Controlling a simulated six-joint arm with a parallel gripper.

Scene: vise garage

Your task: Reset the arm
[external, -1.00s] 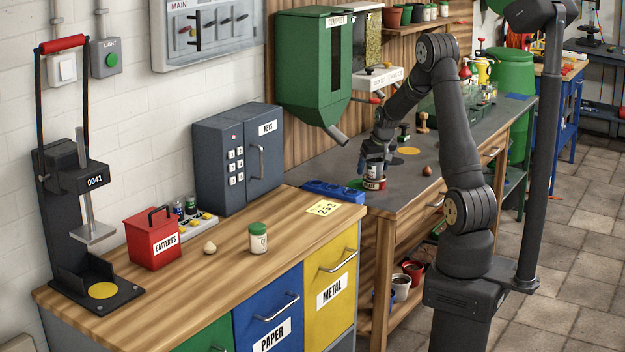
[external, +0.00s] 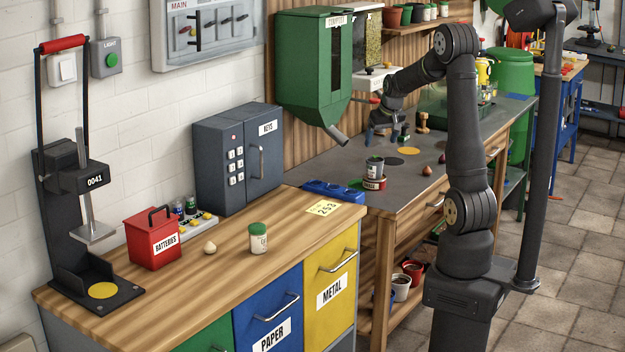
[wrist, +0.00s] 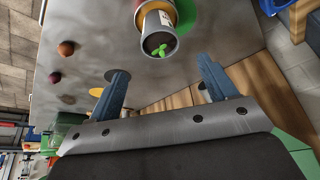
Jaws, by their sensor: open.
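My gripper (external: 383,128) hangs above the grey bench, raised and empty, behind the small dark pot. In the wrist view its two blue fingers are spread apart (wrist: 163,78). A small dark pot (external: 374,166) with a green seedling stands upright on a low red tin with a label (external: 374,184). The pot (wrist: 160,36) also shows beyond the fingers in the wrist view, apart from them.
The green hopper's spout (external: 336,134) sticks out left of my gripper. An onion-like bulb (external: 427,170) and a purple one (external: 441,158) lie to the right. A blue tray (external: 332,190) sits at the bench's near end. A wooden counter (external: 215,262) is in front.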

